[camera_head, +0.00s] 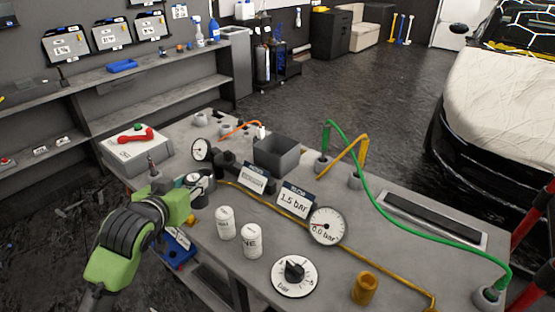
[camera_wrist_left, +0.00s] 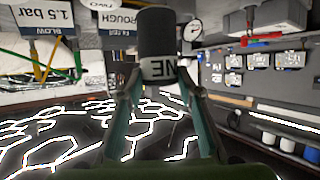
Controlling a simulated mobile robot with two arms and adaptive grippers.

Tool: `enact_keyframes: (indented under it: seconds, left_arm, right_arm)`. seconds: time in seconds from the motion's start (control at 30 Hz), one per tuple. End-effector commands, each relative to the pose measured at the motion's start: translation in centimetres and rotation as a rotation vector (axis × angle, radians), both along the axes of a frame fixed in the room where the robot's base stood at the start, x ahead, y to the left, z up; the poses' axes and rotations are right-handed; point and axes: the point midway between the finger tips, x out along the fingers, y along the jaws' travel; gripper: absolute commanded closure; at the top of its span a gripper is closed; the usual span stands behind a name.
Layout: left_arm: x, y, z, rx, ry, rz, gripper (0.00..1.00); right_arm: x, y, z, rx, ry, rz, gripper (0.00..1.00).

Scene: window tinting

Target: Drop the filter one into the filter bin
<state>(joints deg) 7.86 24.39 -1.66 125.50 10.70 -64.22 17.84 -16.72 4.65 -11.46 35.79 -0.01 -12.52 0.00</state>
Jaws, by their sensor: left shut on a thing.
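My left gripper (camera_head: 194,188) is shut on a dark grey cylinder with a white band, which I take to be the filter one (camera_wrist_left: 157,35). Part of a label reading "NE" shows on the band, upside down in the left wrist view, between the fingers (camera_wrist_left: 158,85). In the head view the gripper is at the bench's left edge, near the gauges, and mostly covers what it holds. My right gripper is not seen.
Two white labelled cylinders (camera_head: 225,223) stand right of my left gripper. Small signs (camera_head: 255,178), a large gauge (camera_head: 326,227), a dial (camera_head: 294,275) and orange and green hoses (camera_head: 385,195) occupy the bench (camera_head: 360,240). A grey case (camera_head: 135,155) sits left.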

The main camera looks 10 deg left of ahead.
Motion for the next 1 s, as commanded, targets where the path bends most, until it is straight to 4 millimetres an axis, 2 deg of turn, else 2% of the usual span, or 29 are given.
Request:
enact_keyframes:
  seconds: [0.13, 0.4, 0.6, 1.0]
  left_arm:
    - [-2.3, -1.0, -0.2, 0.006, 0.003, -0.112, 0.89]
    - [-8.4, -4.2, -0.6, 0.01, 0.008, -0.428, 0.89]
    - [-12.3, -6.5, -0.8, 0.006, 0.009, -0.641, 0.89]
    - [-17.1, -9.3, -0.8, -0.007, 0.001, -0.895, 0.89]
  right_arm:
    - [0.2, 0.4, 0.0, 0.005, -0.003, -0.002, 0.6]
    - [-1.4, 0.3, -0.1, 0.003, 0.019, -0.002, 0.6]
    - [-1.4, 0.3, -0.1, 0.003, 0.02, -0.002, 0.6]
    - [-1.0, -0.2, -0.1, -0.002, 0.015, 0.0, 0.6]
